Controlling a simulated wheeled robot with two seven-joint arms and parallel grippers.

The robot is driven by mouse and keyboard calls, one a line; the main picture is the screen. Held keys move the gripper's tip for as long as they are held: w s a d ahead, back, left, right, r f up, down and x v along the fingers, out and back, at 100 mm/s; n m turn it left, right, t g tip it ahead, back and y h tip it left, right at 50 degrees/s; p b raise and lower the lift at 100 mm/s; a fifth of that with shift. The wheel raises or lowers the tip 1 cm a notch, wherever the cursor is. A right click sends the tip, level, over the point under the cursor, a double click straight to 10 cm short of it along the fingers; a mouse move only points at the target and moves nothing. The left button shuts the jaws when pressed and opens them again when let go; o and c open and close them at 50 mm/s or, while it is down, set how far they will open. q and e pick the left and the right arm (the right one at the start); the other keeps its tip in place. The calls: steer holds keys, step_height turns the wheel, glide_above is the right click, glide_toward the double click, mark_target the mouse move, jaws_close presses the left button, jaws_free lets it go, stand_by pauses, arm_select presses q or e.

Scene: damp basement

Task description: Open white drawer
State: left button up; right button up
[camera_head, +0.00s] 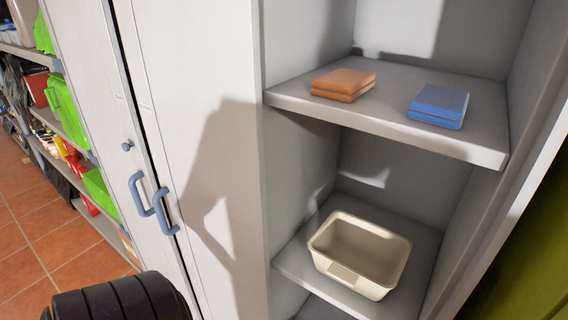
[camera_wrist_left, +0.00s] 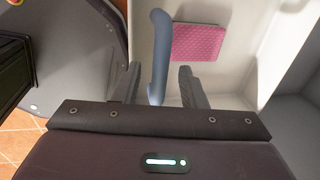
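In the left wrist view, my left gripper (camera_wrist_left: 157,88) has its two dark fingers spread, with a blue handle (camera_wrist_left: 158,45) between them. Gaps show on both sides of the handle, so the fingers do not visibly clamp it. Behind the handle is a white, box-like interior (camera_wrist_left: 251,60) that looks like the drawer, with a pink patterned item (camera_wrist_left: 211,38) inside. In the head view, neither gripper shows, and I cannot make out the drawer. A dark ribbed part of my arm fills the lower left.
A white cabinet (camera_head: 208,100) with two blue door handles (camera_head: 140,194) stands in the middle. Beside it, an open shelf (camera_head: 385,122) holds orange (camera_head: 344,84) and blue (camera_head: 438,105) blocks. A cream bin (camera_head: 360,254) sits below.

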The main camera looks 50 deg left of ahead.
arm_select(q)
step_height(320, 180, up, 8)
steer(key=s, duration=0.1)
steer(key=shift+s+d+f+p, duration=0.15)
steer(key=shift+s+d+p, duration=0.1)
steer(key=shift+p, duration=0.1)
stand_by(0.5)
